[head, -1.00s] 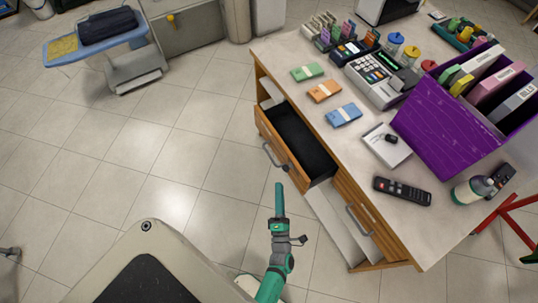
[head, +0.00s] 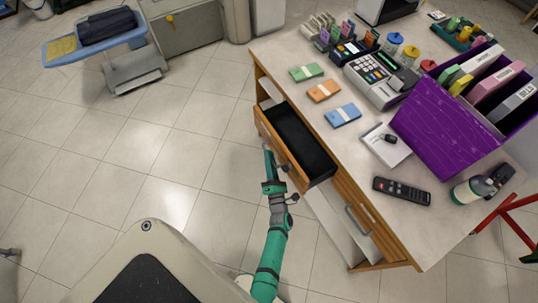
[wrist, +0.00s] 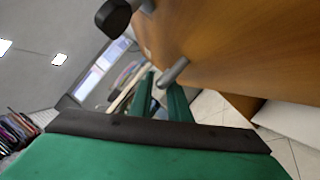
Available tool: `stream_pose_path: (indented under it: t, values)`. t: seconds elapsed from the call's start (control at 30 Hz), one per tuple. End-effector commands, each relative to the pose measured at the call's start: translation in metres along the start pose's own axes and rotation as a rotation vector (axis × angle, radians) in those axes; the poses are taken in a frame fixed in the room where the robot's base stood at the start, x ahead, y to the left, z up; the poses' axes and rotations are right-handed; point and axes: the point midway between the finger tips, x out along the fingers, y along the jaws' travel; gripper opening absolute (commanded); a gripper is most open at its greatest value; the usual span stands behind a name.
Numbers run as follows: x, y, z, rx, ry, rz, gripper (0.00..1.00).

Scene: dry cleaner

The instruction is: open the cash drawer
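The cash drawer (head: 278,143) of the wooden counter is pulled part way out, and its dark, empty inside shows. My gripper (head: 268,157) is at the drawer's front, at its metal handle. In the wrist view my gripper (wrist: 160,98) has two green fingers standing apart, with a gap between them. The silver handle (wrist: 174,72) reaches in at the fingers from the wooden drawer front (wrist: 225,45). I cannot tell whether the fingers touch it. A black-headed key (wrist: 115,17) sticks out of the drawer front. In the head view my gripper hides most of the handle.
The counter top holds a card terminal (head: 378,78), banknote bundles (head: 342,115), a purple file box (head: 435,125), a small tray with keys (head: 386,146) and a black remote (head: 402,191). A second, closed drawer (head: 365,215) is to the right.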

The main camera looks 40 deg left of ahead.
Motion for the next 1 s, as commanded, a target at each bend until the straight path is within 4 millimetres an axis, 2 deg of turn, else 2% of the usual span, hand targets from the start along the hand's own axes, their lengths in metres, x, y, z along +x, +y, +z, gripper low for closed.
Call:
stream_pose_path:
  t: [0.2,0.47,0.53,0.57,1.0]
  values:
    - [0.0133,0.0002,-0.0009,0.0,0.002,0.0,0.16]
    - [0.0141,0.0001,-0.0005,0.0,0.001,0.0,0.16]
    - [0.014,0.0001,-0.0005,0.0,0.001,0.0,0.02]
    - [0.014,0.0001,-0.0005,0.0,0.001,0.0,0.0]
    - [0.0137,0.0,-0.0009,0.002,0.0,-0.001,0.0]
